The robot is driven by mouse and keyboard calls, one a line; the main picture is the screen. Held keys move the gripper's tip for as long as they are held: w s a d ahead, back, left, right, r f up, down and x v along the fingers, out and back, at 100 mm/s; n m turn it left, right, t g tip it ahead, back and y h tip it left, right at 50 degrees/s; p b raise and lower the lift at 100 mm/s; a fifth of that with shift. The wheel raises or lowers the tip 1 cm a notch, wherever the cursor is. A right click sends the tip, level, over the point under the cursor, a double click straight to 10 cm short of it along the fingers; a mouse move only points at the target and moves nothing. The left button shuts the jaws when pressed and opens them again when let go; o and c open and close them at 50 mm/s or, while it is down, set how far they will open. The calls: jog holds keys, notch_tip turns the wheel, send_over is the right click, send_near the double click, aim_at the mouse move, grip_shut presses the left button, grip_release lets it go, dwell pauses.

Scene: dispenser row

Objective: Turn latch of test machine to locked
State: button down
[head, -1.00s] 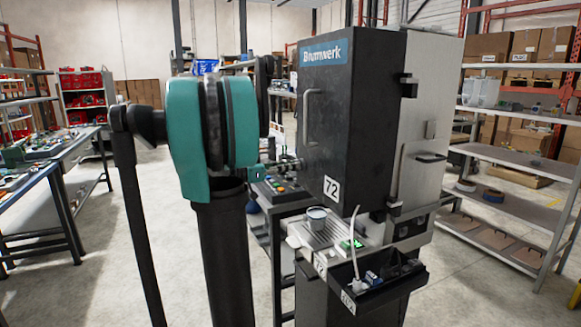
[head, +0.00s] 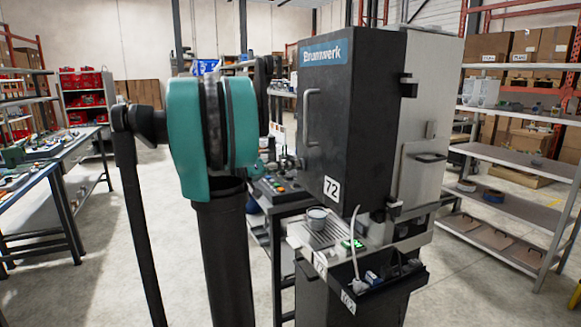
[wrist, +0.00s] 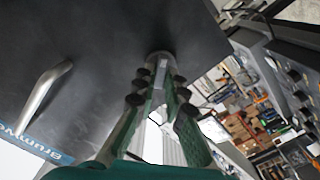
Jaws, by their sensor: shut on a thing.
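The test machine (head: 345,130) is a tall dark cabinet with a "Brunnwerk" sign and the number 72. In the wrist view, its dark front panel (wrist: 100,70) fills the upper left. A small grey latch (wrist: 161,58) with a round base sticks out near the panel's edge. My gripper (wrist: 163,80) has its green and black fingers closed on the latch, and they hide part of it. The latch's exact angle cannot be told.
A bar handle (head: 307,117) stands out from the front panel and shows beside my fingers in the wrist view (wrist: 45,95). Below are a cup (head: 317,217) on a ribbed ledge and a black tray (head: 372,285). Shelving (head: 510,165) stands at right.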

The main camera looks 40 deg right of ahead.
jog(key=n, duration=1.1)
jog(key=shift+w+f, duration=0.1)
jog(key=shift+f, duration=0.05)
dwell(0.3)
jog(key=c, duration=1.6)
grip_release()
jog(key=v, duration=1.2)
